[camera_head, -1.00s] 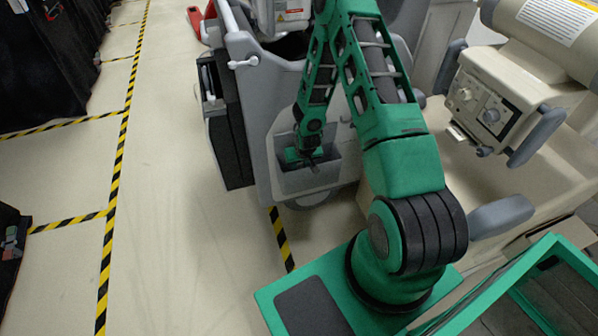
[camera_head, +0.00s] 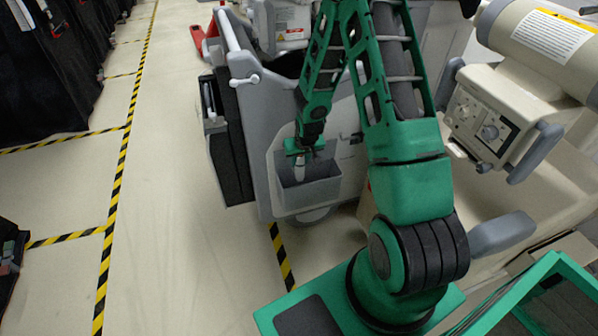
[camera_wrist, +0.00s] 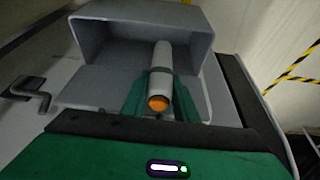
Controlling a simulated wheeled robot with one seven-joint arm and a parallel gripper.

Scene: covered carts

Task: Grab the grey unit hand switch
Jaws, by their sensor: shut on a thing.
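The hand switch (camera_wrist: 162,72) is a pale grey stick with an orange button on its end, seen in the wrist view. My gripper (camera_wrist: 163,92) has its green fingers on both sides of the switch and is shut on it. In the head view my gripper (camera_head: 301,154) is at the mouth of a grey bin on the cart, and the pale switch (camera_head: 300,168) hangs below it. The far end of the switch lies toward the bin's inside in the wrist view; I cannot tell whether it touches the bin.
The grey bin (camera_head: 308,195) is fixed to the grey cart (camera_head: 250,110). A hook-like handle (camera_wrist: 30,95) sticks out left of the bin in the wrist view. A beige machine (camera_head: 490,115) with knobs stands at right. The floor (camera_head: 170,200) at left is clear, with striped tape.

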